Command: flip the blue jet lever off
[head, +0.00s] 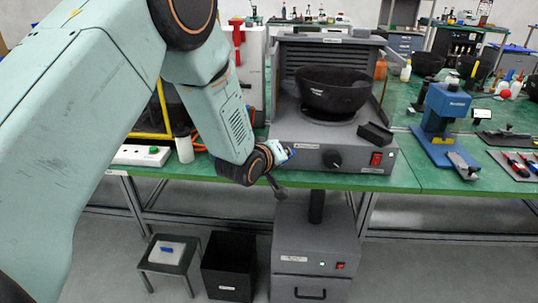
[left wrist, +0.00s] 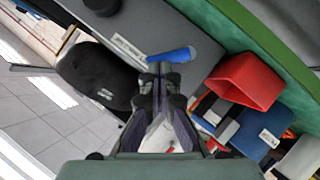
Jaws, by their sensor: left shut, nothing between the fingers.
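The blue jet lever (left wrist: 172,56) shows in the left wrist view against a grey panel with a white label. It lies just beyond my fingertips; I cannot tell whether they touch it. In the head view a small blue piece, likely the lever (head: 291,153), shows beside my left wrist at the left front of the grey bench machine (head: 350,157). My left gripper (head: 279,191) points downward in front of the table edge, its dark fingers together and empty. The closed fingers also show in the left wrist view (left wrist: 158,72). My right gripper is not in view.
A black bowl (head: 333,92) sits on the machine, with a dark knob (head: 332,159) and red switch (head: 376,158) on its front. A grey cabinet (head: 314,250), black bin (head: 229,265) and small stool (head: 169,253) stand below. A blue press (head: 441,125) stands right.

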